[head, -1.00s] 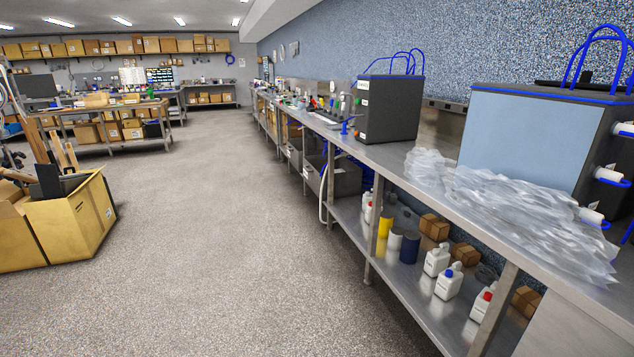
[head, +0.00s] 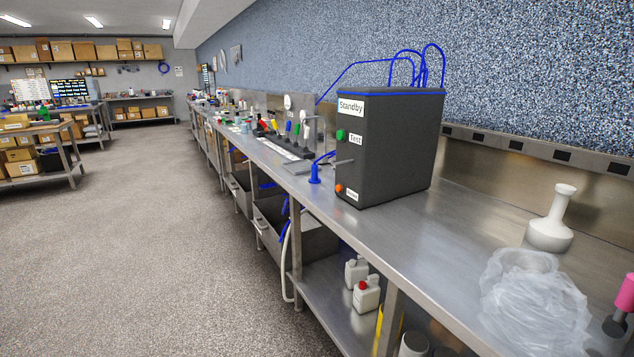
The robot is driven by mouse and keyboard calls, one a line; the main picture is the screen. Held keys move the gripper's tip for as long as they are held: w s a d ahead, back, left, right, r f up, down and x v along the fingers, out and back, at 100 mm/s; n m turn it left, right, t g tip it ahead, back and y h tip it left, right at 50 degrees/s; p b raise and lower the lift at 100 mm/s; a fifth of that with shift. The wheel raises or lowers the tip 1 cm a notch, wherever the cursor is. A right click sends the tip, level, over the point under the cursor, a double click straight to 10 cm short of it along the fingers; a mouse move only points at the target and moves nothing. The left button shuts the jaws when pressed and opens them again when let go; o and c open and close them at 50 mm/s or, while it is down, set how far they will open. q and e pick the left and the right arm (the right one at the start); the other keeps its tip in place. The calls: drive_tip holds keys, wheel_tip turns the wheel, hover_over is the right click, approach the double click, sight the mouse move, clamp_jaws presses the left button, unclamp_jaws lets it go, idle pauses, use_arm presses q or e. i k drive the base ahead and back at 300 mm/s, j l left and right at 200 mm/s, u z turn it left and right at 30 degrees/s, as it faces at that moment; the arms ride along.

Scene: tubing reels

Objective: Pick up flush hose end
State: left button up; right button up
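A white hose (head: 285,262) hangs at the front of the steel bench, beside an open grey bin or drawer (head: 310,238). Its lower part bends near the lower shelf. A blue fitting (head: 315,173) stands upright on the bench top, with a blue tube running from it towards the dark box. I cannot tell for sure which of these is the flush hose end. Neither of my grippers is in view.
A dark box (head: 385,150) with Standby and Test labels and blue tubes stands on the bench (head: 450,225). The floor (head: 150,230) at left is open.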

sight(314, 180)
drive_tip(key=i+j+z, duration=0.15)
drive_tip(key=z, duration=0.3)
drive_tip(key=i+j+z, duration=0.1)
drive_tip(key=z, duration=0.4)
drive_tip(key=i+j+z, duration=0.1)
drive_tip(key=j+z, duration=0.2)
drive_tip(key=z, duration=0.15)
